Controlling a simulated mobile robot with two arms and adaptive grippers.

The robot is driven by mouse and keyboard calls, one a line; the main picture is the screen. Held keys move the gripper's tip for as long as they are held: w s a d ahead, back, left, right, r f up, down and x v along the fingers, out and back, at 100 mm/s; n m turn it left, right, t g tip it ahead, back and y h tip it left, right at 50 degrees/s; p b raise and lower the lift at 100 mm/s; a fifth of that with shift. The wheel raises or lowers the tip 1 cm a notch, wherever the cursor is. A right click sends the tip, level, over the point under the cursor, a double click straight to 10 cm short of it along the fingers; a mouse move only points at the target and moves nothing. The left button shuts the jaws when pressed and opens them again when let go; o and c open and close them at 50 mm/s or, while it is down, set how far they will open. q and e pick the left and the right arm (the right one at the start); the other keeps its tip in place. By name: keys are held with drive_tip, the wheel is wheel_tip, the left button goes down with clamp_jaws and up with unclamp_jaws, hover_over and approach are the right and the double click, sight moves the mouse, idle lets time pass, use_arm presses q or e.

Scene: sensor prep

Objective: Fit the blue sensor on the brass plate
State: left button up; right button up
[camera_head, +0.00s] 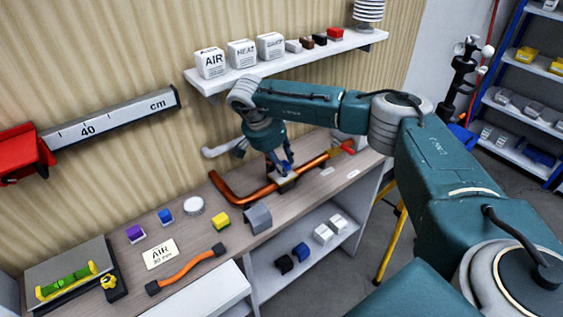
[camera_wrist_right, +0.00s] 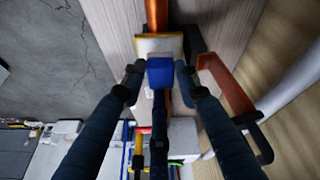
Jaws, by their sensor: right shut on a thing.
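My right gripper (camera_head: 284,168) is over the copper pipe on the bench, pointing down. In the head view the plate (camera_head: 286,181) shows partly under the fingers. My left gripper is not in view.
A wall shelf (camera_head: 215,82) hangs above.

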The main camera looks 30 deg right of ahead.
drive_tip(key=shift+f+b, duration=0.3)
drive_tip(key=shift+f, duration=0.25)
idle(0.5)
drive_tip(key=o, duration=1.2)
drive_tip(key=shift+o, duration=0.2)
drive_tip(key=o, duration=0.5)
drive_tip(key=shift+r, duration=0.1)
drive_tip(key=shift+r+p, duration=2.45)
drive_tip(key=shift+r, duration=1)
